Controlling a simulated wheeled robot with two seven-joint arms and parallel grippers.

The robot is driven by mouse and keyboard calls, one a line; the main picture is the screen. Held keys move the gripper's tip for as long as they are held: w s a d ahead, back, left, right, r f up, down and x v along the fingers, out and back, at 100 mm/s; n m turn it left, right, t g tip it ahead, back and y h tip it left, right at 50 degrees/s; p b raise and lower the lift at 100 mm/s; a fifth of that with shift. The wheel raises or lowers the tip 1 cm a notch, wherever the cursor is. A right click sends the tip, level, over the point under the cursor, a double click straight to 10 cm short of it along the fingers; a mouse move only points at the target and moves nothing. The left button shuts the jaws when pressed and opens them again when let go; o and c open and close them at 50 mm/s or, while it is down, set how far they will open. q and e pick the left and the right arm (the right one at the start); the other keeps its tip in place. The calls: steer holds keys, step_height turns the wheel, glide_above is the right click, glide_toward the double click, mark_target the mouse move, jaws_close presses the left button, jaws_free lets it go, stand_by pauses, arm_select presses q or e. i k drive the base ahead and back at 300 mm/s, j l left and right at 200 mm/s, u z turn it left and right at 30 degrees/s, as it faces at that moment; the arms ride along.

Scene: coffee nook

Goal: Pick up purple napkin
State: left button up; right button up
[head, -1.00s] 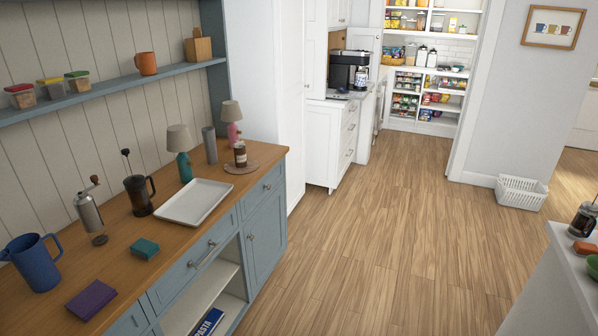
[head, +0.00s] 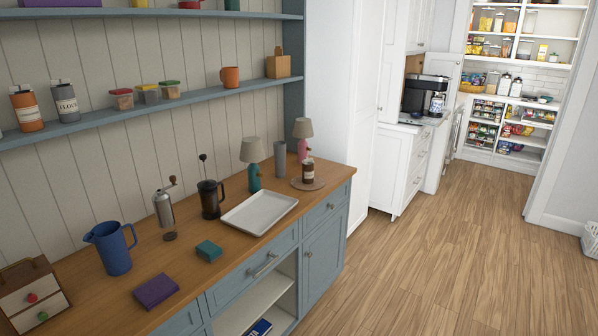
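The purple napkin (head: 156,290) is a flat, folded block lying on the wooden counter (head: 185,262), close to its front edge. It sits in front of the blue pitcher (head: 112,248) and to the left of a teal folded block (head: 209,251). Nothing covers it. Neither of my grippers shows in the head view.
A white tray (head: 259,212), a French press (head: 211,199) and a grinder (head: 164,208) stand farther along the counter. A small drawer box (head: 33,296) is at the near left. A blue shelf (head: 190,94) runs above. The wooden floor (head: 430,262) to the right is clear.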

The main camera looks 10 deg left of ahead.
mark_target(152, 293)
steer(key=u, duration=1.4)
steer(key=k+j+z, duration=0.1)
steer(key=j+z, duration=0.3)
steer(key=k+j+z, duration=0.15)
steer(key=z, duration=0.3)
